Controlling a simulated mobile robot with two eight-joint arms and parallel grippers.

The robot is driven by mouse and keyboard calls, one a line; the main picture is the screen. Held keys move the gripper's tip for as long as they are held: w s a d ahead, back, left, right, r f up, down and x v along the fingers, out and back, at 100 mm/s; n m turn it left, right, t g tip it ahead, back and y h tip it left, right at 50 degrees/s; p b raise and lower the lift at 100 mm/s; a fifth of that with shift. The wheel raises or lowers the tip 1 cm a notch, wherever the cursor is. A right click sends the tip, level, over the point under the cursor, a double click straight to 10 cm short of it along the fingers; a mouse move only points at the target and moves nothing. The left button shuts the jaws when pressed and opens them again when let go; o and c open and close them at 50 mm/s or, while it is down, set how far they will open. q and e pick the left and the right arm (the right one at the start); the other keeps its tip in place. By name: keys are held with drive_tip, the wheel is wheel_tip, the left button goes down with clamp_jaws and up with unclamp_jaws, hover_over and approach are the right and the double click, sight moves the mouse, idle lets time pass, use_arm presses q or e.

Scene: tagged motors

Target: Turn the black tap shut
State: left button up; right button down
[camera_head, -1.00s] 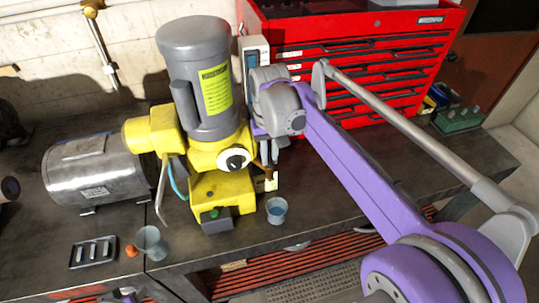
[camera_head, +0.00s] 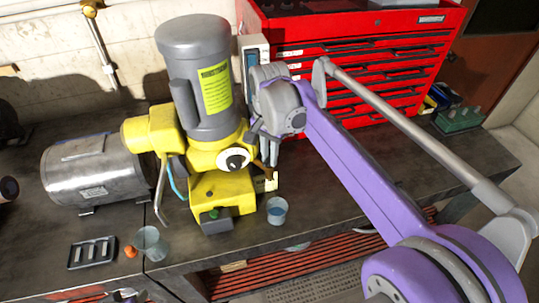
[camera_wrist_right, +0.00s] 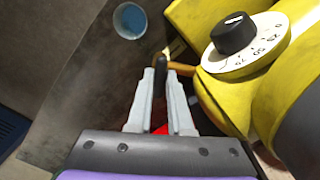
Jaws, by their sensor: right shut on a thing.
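The black tap (camera_wrist_right: 160,62) shows in the right wrist view as a dark handle between my fingertips, beside a brass-coloured pipe (camera_wrist_right: 181,69). My right gripper (camera_wrist_right: 161,75) is shut on the handle. In the head view my right gripper (camera_head: 269,160) points down at the right side of the yellow machine (camera_head: 222,190), and the tap is too small and covered to make out there. How far the tap is turned is hard to tell. My left gripper is not in view.
A black knob (camera_wrist_right: 233,34) on a white dial sits close to the right finger. A cup of bluish liquid (camera_head: 277,210) stands near the bench's front edge. A silver motor (camera_head: 95,172) and an empty-looking cup (camera_head: 151,243) are left. A red tool chest (camera_head: 350,60) stands behind my arm.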

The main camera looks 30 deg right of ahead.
sight(269, 158)
drive_tip(key=m, duration=0.4)
drive_tip(key=shift+m, duration=1.9)
drive_tip(key=c, duration=0.8)
unclamp_jaws()
drive_tip(key=shift+c, duration=0.2)
wheel_tip(269, 158, up, 11)
drive_tip(key=shift+s+f, duration=0.1)
drive_tip(key=shift+f, duration=0.1)
